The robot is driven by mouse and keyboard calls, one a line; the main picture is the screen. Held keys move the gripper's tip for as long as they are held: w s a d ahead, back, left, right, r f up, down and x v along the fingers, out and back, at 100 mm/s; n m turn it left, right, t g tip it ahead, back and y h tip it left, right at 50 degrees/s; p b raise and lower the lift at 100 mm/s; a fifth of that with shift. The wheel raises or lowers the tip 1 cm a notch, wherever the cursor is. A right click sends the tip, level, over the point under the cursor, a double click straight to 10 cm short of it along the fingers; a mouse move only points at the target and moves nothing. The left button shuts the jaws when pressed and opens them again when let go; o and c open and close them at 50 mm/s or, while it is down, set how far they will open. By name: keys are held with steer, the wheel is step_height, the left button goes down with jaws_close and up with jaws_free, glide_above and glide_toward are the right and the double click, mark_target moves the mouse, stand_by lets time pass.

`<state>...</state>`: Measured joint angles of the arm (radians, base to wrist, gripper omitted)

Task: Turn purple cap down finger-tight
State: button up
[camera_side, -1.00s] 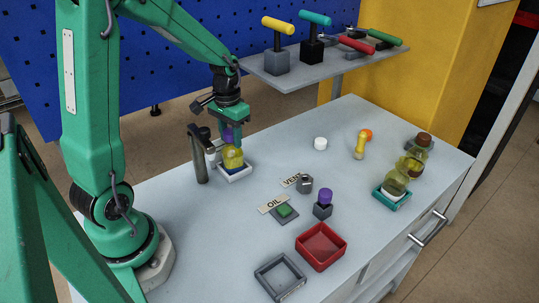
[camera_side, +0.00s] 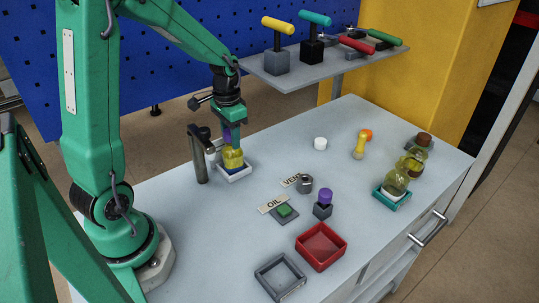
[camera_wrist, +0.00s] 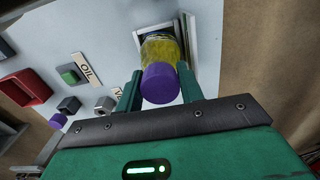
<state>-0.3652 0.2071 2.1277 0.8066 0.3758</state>
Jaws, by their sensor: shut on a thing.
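The purple cap (camera_wrist: 160,84) sits on top of the yellow bottle (camera_wrist: 160,47) in the wrist view, between my green fingers. My gripper (camera_wrist: 158,88) is shut on the cap. In the side view the cap (camera_side: 228,135) is partly hidden by my gripper (camera_side: 231,138). The bottle (camera_side: 232,157) stands upright below it, in a white square holder (camera_side: 237,176). The cap's thread and seating are hidden.
A dark post with a bracket (camera_side: 199,160) stands close left of the bottle. A red tray (camera_side: 321,248) and a grey tray (camera_side: 279,279) lie at the front.

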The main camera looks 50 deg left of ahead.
steer(key=shift+m, duration=0.3)
steer(key=shift+m, duration=0.3)
steer(key=shift+m, duration=0.6)
steer(key=shift+m, duration=0.3)
steer(key=shift+m, duration=0.6)
steer(key=shift+m, duration=0.8)
